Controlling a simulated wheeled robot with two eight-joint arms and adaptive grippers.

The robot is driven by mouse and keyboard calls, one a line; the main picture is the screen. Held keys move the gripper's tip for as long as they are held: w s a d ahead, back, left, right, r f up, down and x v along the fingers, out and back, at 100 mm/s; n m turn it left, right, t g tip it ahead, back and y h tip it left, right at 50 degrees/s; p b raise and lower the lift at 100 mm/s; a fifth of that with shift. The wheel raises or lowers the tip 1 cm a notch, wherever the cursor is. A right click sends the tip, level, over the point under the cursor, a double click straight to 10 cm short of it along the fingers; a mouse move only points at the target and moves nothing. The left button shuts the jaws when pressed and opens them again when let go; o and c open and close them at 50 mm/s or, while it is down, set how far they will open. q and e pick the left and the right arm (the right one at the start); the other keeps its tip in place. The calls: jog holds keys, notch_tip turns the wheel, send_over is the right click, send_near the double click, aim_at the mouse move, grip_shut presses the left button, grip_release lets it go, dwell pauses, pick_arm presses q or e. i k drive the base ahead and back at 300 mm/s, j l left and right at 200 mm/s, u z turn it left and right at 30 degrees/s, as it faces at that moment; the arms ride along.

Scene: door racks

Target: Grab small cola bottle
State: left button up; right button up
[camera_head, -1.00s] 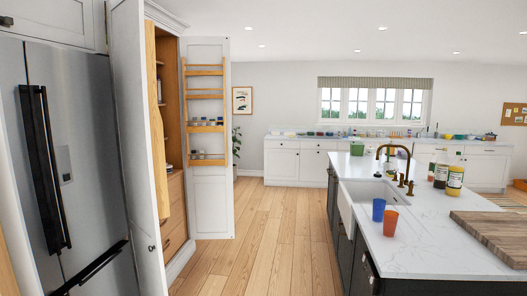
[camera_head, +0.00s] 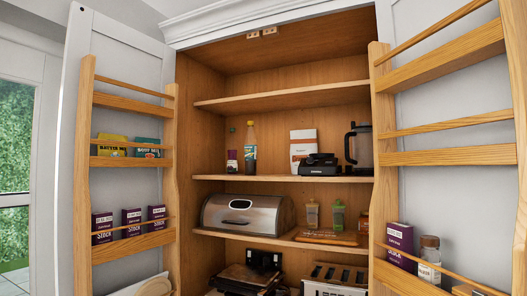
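Two bottles stand upright on the cupboard's middle shelf, at its left end. One is a slim bottle (camera_head: 250,148) with a yellow-orange top, a blue-grey label and dark lower contents. To its left is a shorter dark item (camera_head: 232,158) with a pale and purple label and a dark green bottle top showing above it. No label reads as cola at this size, so I cannot tell which is the small cola bottle. Neither of my grippers is in view.
Both cupboard doors are open, with wooden racks on the left (camera_head: 127,106) and right (camera_head: 447,74). A white box (camera_head: 303,142), a black appliance (camera_head: 320,165) and a glass jug (camera_head: 360,148) share the shelf (camera_head: 290,179). A bread bin (camera_head: 248,217) stands below.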

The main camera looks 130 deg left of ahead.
aim_at(250, 141)
jog(key=i+j+u, duration=0.1)
jog(key=u, duration=4.35)
jog(key=i, duration=0.25)
jog(key=u, duration=0.05)
